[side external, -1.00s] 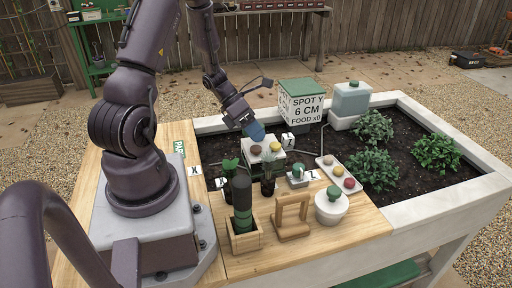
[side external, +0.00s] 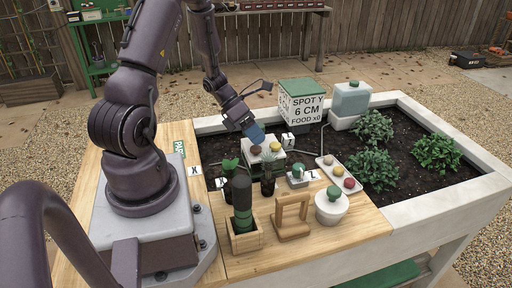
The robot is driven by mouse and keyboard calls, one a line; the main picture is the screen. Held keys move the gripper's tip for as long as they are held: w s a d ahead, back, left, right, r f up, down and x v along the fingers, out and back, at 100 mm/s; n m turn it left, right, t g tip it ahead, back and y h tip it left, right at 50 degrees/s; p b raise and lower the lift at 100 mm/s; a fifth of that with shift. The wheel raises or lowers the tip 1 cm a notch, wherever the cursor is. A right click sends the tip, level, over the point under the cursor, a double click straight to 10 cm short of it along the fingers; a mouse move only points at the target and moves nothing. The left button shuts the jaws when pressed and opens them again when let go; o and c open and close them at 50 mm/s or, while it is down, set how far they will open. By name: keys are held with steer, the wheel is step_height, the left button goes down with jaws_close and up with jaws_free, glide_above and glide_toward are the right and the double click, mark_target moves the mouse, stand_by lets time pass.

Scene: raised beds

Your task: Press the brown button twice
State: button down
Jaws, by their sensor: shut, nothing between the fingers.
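The brown button (side external: 256,149) sits on the left part of the top of a white box (side external: 264,163). A yellow button (side external: 275,146) is beside it on the same box. My gripper (side external: 256,135) is shut and empty, with its blue tip just above the brown button. I cannot tell whether the tip touches the button.
In front stand a wooden frame (side external: 292,216), a white pot (side external: 331,207) and a wooden holder (side external: 244,235).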

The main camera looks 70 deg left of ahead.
steer(key=shift+f, duration=0.55)
stand_by(0.5)
steer(key=shift+r, duration=1)
steer(key=shift+r, duration=2.5)
